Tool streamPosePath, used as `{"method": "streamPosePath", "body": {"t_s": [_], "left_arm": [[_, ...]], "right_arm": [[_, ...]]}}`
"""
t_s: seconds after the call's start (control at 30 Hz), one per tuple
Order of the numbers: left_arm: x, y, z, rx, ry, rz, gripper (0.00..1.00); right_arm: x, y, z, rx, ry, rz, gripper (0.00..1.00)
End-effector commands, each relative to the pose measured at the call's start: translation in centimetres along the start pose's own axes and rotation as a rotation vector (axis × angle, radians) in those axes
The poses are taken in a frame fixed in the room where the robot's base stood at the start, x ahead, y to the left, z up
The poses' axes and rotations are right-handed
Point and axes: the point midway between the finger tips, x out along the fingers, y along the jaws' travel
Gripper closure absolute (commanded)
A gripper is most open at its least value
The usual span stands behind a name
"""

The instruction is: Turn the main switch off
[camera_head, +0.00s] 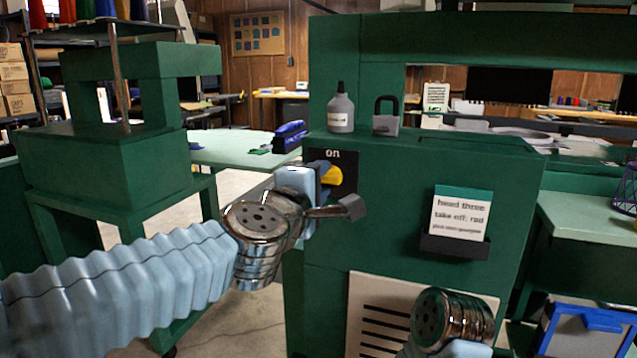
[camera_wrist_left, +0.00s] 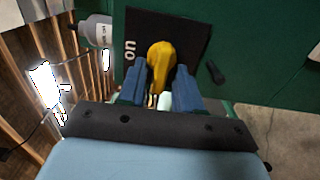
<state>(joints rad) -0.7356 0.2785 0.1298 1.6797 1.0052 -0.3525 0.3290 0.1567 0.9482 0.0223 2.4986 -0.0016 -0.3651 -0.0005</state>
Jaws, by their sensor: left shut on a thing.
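The main switch has a yellow handle (camera_head: 333,176) on a black plate marked "on" (camera_head: 346,157), on the front of the green machine (camera_head: 390,250). My left gripper (camera_head: 322,178) is at the switch, shut on the yellow handle. In the left wrist view, the handle (camera_wrist_left: 160,60) sits between the two blue fingers (camera_wrist_left: 161,88), with the black plate (camera_wrist_left: 192,40) behind it and "on" to its left. The fingers hide part of the handle. My right arm shows only as a chrome joint at the bottom right; its gripper is out of view.
A grey bottle (camera_head: 341,111) and a grey padlock (camera_head: 386,118) stand on the machine's ledge above the switch. A card (camera_head: 460,214) reading "head three take off: red" sits in a holder to the right. A blue stapler-like object (camera_head: 290,135) lies on the table behind.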

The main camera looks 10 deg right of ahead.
Motion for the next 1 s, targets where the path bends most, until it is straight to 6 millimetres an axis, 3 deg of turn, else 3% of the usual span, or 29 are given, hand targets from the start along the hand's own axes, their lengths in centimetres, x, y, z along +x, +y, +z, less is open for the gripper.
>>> {"method": "streamPosePath", "body": {"t_s": [0.43, 0.47, 0.5, 0.83, 1.0], "left_arm": [[0.0, -0.1, 0.0, -0.01, 0.001, -0.002, 0.96], [0.0, -0.1, 0.0, -0.01, 0.001, -0.002, 0.63], [0.0, -0.1, 0.0, -0.01, 0.001, -0.002, 0.58], [-0.3, 0.0, 0.0, -0.009, 0.0, -0.001, 0.58], [-2.9, -0.1, 0.0, -0.009, 0.0, 0.001, 0.58]], "right_arm": [[0.0, 0.0, 0.0, 0.0, 0.001, 0.0, 0.57], [0.0, 0.0, 0.0, 0.0, 0.001, 0.0, 0.57], [0.0, 0.0, 0.0, 0.0, 0.001, 0.0, 0.57], [0.1, 0.0, 0.0, 0.0, 0.001, 0.0, 0.57], [0.3, 0.2, -0.1, 0.001, 0.001, 0.001, 0.57]]}}
